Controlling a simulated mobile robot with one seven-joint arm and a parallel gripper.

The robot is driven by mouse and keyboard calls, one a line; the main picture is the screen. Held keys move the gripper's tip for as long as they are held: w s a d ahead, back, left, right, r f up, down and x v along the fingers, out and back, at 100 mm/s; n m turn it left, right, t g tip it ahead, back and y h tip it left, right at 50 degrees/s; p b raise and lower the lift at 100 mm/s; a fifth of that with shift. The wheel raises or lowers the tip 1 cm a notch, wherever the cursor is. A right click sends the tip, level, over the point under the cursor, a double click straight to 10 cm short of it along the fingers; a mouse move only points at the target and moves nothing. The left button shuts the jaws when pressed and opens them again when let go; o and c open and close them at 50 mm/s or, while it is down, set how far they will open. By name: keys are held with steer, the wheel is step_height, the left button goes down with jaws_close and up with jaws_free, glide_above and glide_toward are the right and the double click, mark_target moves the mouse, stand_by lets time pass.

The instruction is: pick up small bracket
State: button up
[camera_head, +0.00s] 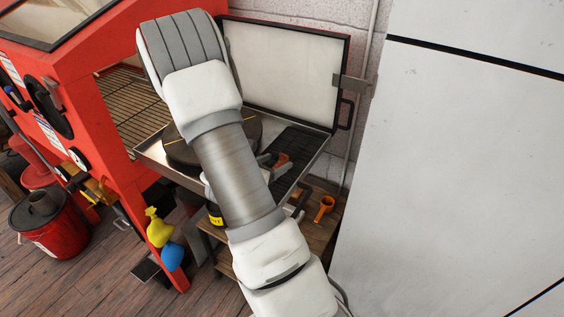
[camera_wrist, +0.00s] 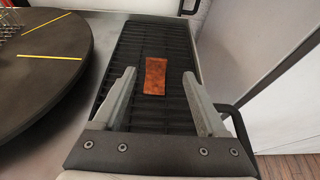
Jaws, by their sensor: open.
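The small bracket looks like the flat, rusty orange-brown rectangular piece (camera_wrist: 155,76) lying on a black slatted grate (camera_wrist: 133,50) in the wrist view. In the head view a rusty brown piece (camera_head: 281,160) shows on the grate beside my arm. My gripper (camera_wrist: 158,76) is open, with one finger on each side of the piece in the wrist view. The fingers look apart from it, and the gap in height cannot be judged. In the head view my arm hides most of the gripper.
A dark round turntable (camera_wrist: 45,60) with yellow lines stands left of the grate. A metal tray (camera_head: 150,150) surrounds both. An open white panel door (camera_head: 285,75) rises behind the tray. A red cabinet (camera_head: 105,65) is at left, and an orange cup-like item (camera_head: 325,207) sits below right.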

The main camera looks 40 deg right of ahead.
mark_target(284, 157)
steer(key=shift+w+p+x, duration=0.1)
steer(key=shift+p+x, duration=0.1)
steer(key=shift+x, duration=1.35)
steer(key=shift+w+p+x, duration=0.15)
steer(key=shift+x, duration=1.4)
steer(key=shift+c, duration=0.2)
jaws_close()
